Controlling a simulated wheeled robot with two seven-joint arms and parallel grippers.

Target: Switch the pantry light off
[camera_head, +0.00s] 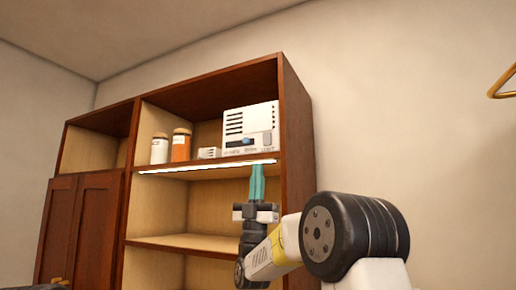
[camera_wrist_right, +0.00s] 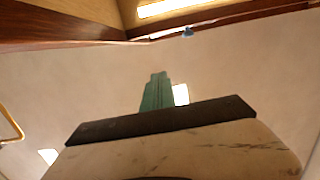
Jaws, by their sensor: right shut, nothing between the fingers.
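The pantry light is a bright white strip (camera_head: 205,167) along the front underside of a shelf in the wooden cabinet, and it is lit. It also shows as a glowing strip at the top of the right wrist view (camera_wrist_right: 172,7). A small blue piece (camera_wrist_right: 188,32) sits by the shelf edge there; I cannot tell whether it is a switch. My right gripper (camera_head: 257,168) has teal fingers, shut and empty, pointing up near the strip's right end. In the wrist view its fingers (camera_wrist_right: 157,80) appear below the blue piece, apart in the picture.
A white box with a slotted front (camera_head: 250,130) stands on the shelf above the strip. A white jar (camera_head: 159,150), an orange jar (camera_head: 181,148) and a small white block (camera_head: 209,153) stand left of it. The cabinet's side panel (camera_head: 296,130) is close right of my gripper.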

